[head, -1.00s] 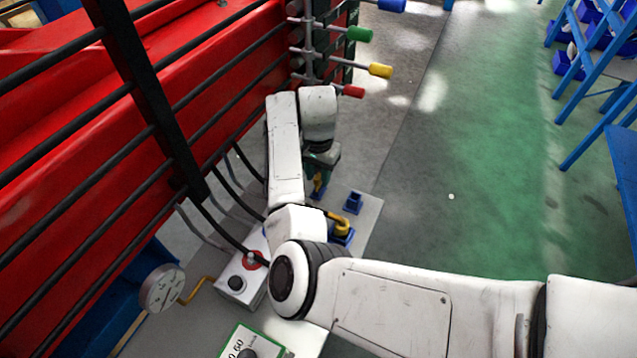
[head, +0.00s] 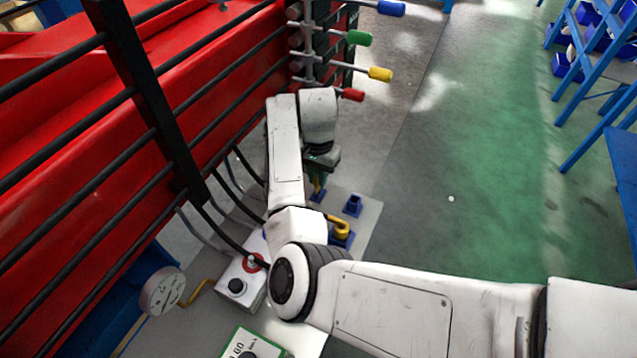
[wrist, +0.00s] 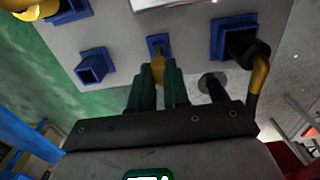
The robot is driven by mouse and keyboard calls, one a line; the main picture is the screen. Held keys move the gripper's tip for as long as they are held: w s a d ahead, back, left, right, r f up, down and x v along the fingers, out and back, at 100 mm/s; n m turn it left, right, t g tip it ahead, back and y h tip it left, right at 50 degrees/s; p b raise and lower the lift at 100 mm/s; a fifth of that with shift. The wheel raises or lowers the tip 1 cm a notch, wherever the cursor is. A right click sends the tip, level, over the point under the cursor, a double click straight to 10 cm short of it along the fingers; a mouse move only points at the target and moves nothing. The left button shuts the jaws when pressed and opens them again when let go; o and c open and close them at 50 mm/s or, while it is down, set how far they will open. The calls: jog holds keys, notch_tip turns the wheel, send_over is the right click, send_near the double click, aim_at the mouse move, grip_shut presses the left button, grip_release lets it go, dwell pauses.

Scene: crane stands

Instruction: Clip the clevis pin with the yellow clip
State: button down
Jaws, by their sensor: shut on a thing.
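My gripper (wrist: 158,90) has green fingers shut on the yellow clip (wrist: 158,66), of which only a narrow part shows. The clip is at a small blue socket (wrist: 158,44) on the grey plate; I cannot tell whether it is seated or clear of it. I cannot pick out the clevis pin for certain. A dark round peg (wrist: 212,84) stands right of the fingers in the wrist view.
An empty blue socket (head: 353,205) and a yellow hooked part (head: 341,227) on a blue base stand close by. A blue block (wrist: 232,38) holds a black-and-yellow hose end (wrist: 260,75). A red machine with black rails (head: 215,95) borders the left. Green floor (head: 480,170) lies open.

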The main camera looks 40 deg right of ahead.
jog(key=shift+r+p, duration=2.1)
jog(key=shift+r, duration=0.1)
jog(key=shift+d, duration=0.1)
